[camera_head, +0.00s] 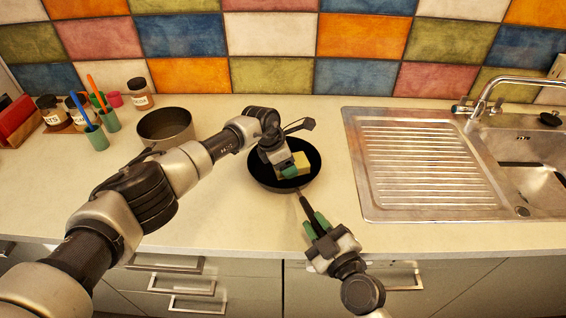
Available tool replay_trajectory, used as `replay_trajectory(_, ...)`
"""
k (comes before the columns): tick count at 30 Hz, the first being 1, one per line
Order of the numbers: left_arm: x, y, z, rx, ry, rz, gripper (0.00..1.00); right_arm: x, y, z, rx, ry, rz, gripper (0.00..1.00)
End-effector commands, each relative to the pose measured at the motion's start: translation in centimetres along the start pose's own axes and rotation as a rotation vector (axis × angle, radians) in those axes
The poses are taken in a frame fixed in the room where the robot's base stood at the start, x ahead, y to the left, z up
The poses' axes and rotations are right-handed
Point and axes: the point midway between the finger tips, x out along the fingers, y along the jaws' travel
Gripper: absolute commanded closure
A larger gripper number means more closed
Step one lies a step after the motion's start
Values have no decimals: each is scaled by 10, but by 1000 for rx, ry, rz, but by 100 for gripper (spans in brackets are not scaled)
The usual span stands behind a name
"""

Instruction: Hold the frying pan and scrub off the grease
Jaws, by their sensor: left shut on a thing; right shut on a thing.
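The black frying pan (268,181) sits on the counter, left of the sink, with its handle (306,206) pointing toward the front edge. My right gripper (316,223) is shut on the handle, its green fingertips on either side of it. My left gripper (289,168) is over the pan and shut on a yellow sponge (301,161). The sponge is inside the pan, low over its bottom; I cannot tell whether it touches. The gripper and sponge hide part of the pan's inside, and any grease is not discernible.
A dark pot (165,126) stands left of the pan, behind my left arm. Cups with brushes (96,136) and jars (140,94) stand at the back left. A steel sink (535,165) with ridged drainboard (420,165) and faucet (490,95) is at right. The counter (225,215) front is clear.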

Motion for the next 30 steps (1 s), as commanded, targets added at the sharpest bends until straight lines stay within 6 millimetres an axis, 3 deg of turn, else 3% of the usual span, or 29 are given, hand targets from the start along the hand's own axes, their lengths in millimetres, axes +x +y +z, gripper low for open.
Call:
replay_trajectory(8,-3,-1,2,2,-1,-2,54,0,0,-1,2,2,-1,100)
replay_trajectory(30,-73,0,30,1,0,0,54,0,0,0,1,1,0,100)
